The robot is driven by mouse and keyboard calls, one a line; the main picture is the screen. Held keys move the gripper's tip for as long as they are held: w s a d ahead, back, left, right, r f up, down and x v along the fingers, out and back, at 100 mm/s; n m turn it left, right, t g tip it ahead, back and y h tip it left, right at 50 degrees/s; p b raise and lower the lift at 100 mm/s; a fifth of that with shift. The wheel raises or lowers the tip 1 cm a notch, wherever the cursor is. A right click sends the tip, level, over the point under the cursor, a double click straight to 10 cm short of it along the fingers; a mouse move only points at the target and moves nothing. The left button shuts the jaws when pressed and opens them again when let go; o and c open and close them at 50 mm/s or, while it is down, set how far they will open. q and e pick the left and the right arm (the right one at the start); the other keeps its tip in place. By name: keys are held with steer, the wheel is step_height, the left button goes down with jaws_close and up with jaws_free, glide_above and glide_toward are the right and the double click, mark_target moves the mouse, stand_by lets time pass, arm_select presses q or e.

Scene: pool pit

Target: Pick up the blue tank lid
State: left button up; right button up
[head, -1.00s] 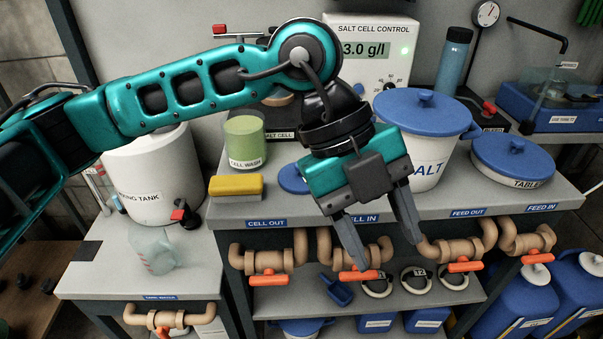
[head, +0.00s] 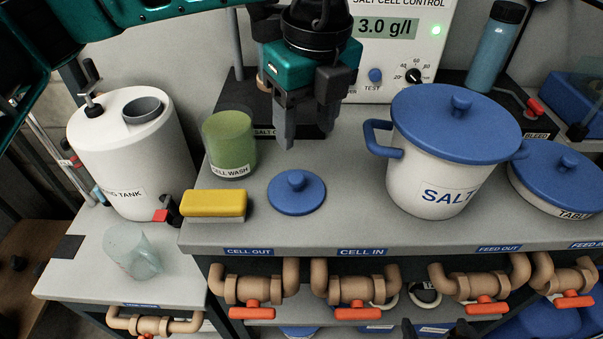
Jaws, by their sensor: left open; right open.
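The blue tank lid (head: 284,203), a small round disc with a knob on top, lies flat on the grey counter in front of the cell wash cup. My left gripper (head: 306,138) is open and empty, fingers pointing down. It is above and behind the lid in the picture, apart from it. The lid is fully in view. Dark tips at the bottom edge appear to be my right gripper (head: 437,329), open and mostly cut off by the frame, well away from the lid.
A yellow sponge (head: 214,204) and green cell wash cup (head: 229,144) stand left of the lid. The blue-lidded salt pot (head: 437,165) stands to the right. The white tank (head: 125,160) is on the lower left bench. Pipes with orange valves (head: 358,313) run below the counter edge.

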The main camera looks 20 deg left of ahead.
arm_select(q)
glide_above(297, 177)
steer(key=s+d, duration=0.1)
step_height(297, 177, down, 6)
steer(key=shift+f, duration=0.15)
steer(key=shift+w+a+f, duration=0.15)
steer(key=shift+a+f, duration=0.05)
steer(key=shift+f, duration=0.65)
steer(key=shift+w+a+f, duration=0.15)
steer(key=shift+f, duration=0.75)
steer(key=shift+w+a+f, duration=0.15)
steer(key=shift+a+f, duration=0.05)
steer(key=shift+f, duration=0.65)
steer(key=shift+c, duration=0.5)
jaws_close()
steer(key=shift+r, duration=0.15)
